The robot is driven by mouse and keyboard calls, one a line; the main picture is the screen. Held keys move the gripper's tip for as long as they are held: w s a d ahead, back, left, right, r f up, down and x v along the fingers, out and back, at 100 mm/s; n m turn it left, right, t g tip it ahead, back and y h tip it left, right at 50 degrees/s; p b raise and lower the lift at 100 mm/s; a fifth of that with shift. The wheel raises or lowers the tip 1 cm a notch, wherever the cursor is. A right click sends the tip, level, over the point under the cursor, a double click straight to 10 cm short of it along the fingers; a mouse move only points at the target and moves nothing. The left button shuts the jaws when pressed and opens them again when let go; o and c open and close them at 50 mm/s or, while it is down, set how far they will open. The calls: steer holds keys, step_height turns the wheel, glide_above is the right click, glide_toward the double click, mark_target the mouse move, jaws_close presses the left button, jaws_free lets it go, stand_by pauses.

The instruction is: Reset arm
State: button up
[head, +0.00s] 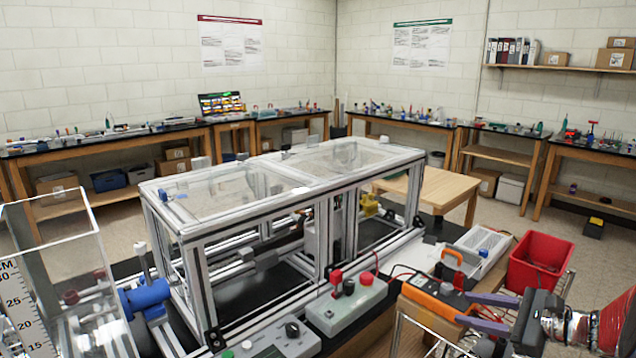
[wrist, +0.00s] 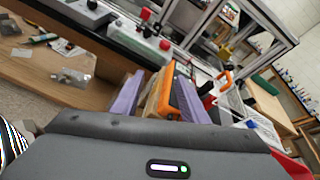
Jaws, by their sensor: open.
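My gripper (head: 464,308) is at the lower right of the head view, with its two purple fingers pointing left. The fingers are apart, and I see nothing held. In the wrist view the fingers (wrist: 160,92) spread on either side of an orange and black device (wrist: 182,98), which appears beyond them. In the head view this orange device (head: 435,298) is just left of the fingertips; I cannot tell whether they touch. The aluminium extrusion frame (head: 187,232) with clear panels stands in the middle of the head view, apart from my gripper.
A red bin (head: 540,262) stands close behind my gripper. Grey control boxes (head: 345,305) with knobs sit in front of the frame. A clear box with a scale (head: 22,300) is at the left edge. A low wooden table (head: 440,190) stands behind the frame; workbenches line the walls.

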steer(key=s+a+r+n+g+h, duration=0.1)
steer(key=s+a+n+g, duration=0.3)
steer(key=a, duration=0.5)
steer(key=s+a+n+g, duration=0.2)
steer(key=s+a+n, duration=0.25)
steer(key=a, duration=0.35)
steer(key=s+a+r+n+h, duration=0.1)
steer(key=s+a+n+h, duration=0.2)
steer(key=s+n, duration=0.3)
steer(key=s+a+r+n+h, duration=0.1)
steer(key=s+a+n+h, duration=0.2)
steer(key=s+n, duration=0.4)
steer(key=n+h, duration=0.1)
steer(key=n, duration=0.1)
steer(key=shift+s+a+r+n, duration=0.15)
steer(key=shift+s+a+n, duration=0.1)
steer(key=shift+s+n, duration=0.1)
steer(key=shift+c, duration=1.1)
stand_by(0.5)
steer(key=shift+s, duration=0.1)
